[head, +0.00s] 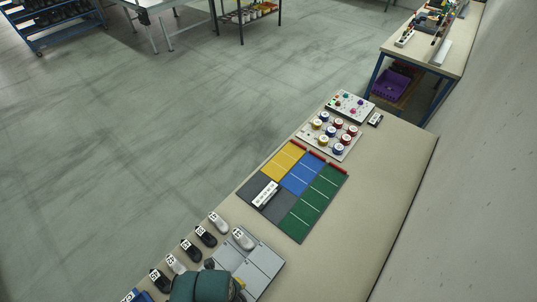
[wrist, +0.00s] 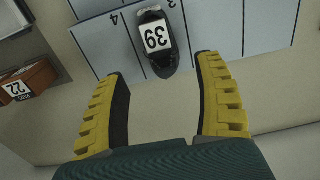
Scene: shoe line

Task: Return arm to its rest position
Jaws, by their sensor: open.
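My gripper (wrist: 160,82) is open in the wrist view, its two yellow ribbed fingers spread wide with nothing between the pads. A black shoe (wrist: 154,45) with a white label reading 39 lies on a light grey board (wrist: 98,42) with numbered sections, just beyond the fingertips. In the head view my arm's green end (head: 203,286) is at the bottom, over the near end of the bench (head: 375,215), and covers part of the grey board (head: 262,262). A light shoe (head: 243,239) lies on the board there.
Several labelled black and white shoes (head: 205,236) stand in a row along the bench's left edge. Coloured mats (head: 318,197) and a board of round spools (head: 331,136) lie farther along. A brown box (wrist: 30,82) labelled 22 is left in the wrist view. The bench's right side is clear.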

